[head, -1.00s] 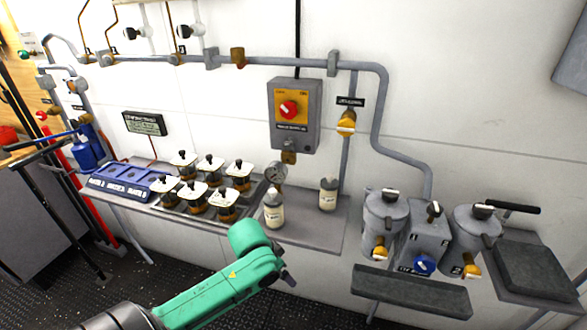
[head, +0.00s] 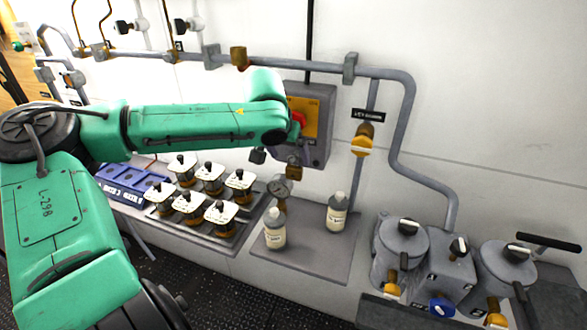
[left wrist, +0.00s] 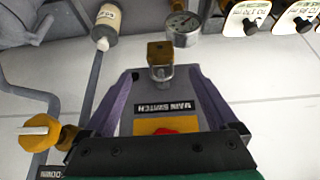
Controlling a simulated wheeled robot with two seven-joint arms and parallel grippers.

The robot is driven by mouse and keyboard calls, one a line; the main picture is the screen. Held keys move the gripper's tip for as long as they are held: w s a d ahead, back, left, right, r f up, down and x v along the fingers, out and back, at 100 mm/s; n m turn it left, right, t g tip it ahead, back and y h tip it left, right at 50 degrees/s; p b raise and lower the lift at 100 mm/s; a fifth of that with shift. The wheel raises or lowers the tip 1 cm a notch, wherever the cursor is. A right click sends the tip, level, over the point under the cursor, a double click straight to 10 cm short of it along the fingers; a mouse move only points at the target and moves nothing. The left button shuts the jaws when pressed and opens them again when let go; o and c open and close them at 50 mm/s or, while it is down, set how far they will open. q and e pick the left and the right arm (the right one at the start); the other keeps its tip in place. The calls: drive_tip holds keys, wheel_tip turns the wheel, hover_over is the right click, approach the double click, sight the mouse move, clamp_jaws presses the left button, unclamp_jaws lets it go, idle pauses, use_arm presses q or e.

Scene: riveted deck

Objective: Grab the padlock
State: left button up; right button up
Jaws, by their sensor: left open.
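The brass padlock (head: 293,171) hangs by its shackle below the grey main switch box (head: 318,150). In the left wrist view, which is upside down, the padlock (left wrist: 160,52) and its shackle show just beyond the fingertips, near the middle. My left gripper (head: 270,155) is in front of the switch box, partly hidden by its own wrist in the head view. In the left wrist view its two fingers (left wrist: 163,78) are apart, one on each side of the box's lower part, with nothing held between them. My right gripper is not in view.
A pressure gauge (head: 280,189) and two bottles (head: 275,228) stand below on a grey shelf (head: 318,262). A pipe with a yellow valve (head: 361,143) runs right of the box.

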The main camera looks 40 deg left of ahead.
sight(293, 168)
use_arm(q)
drive_tip(key=p+x, duration=0.1)
drive_tip(key=x, duration=0.5)
drive_tip(key=shift+a+f, duration=0.15)
drive_tip(key=shift+f, duration=0.2)
drive_tip(key=shift+w+f, duration=0.2)
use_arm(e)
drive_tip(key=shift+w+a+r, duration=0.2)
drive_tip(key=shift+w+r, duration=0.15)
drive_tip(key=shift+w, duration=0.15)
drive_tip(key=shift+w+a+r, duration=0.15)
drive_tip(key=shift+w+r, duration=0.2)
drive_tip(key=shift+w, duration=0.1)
use_arm(q)
clamp_jaws()
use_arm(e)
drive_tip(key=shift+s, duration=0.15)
